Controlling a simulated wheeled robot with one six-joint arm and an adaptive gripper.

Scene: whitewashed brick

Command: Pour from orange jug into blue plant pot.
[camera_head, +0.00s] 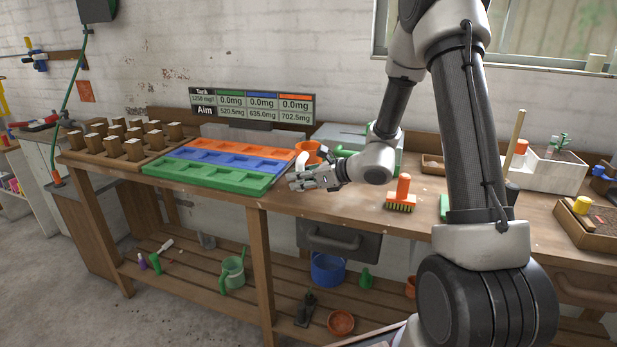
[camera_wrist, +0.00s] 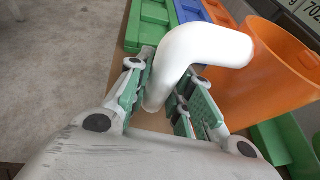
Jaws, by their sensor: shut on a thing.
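The orange jug (camera_head: 309,147) stands on the bench top beside the right end of the seed trays, with its white handle (camera_head: 301,163) toward my gripper. My gripper (camera_head: 302,181) is at the near side of the jug. In the wrist view my gripper (camera_wrist: 166,95) has its green-padded fingers on both sides of the white handle (camera_wrist: 200,48) and is shut on it. The orange jug's body (camera_wrist: 262,80) fills the right of that view; its contents are hidden. A blue round pot (camera_head: 327,270) sits on the lower shelf, under the bench; it looks like the blue plant pot.
Green (camera_head: 206,178), blue and orange trays lie left of the jug, below a display board (camera_head: 252,105). An orange brush (camera_head: 400,194) and a grey-green box (camera_head: 345,135) are near my arm. Wooden blocks (camera_head: 125,140) fill the bench's left end.

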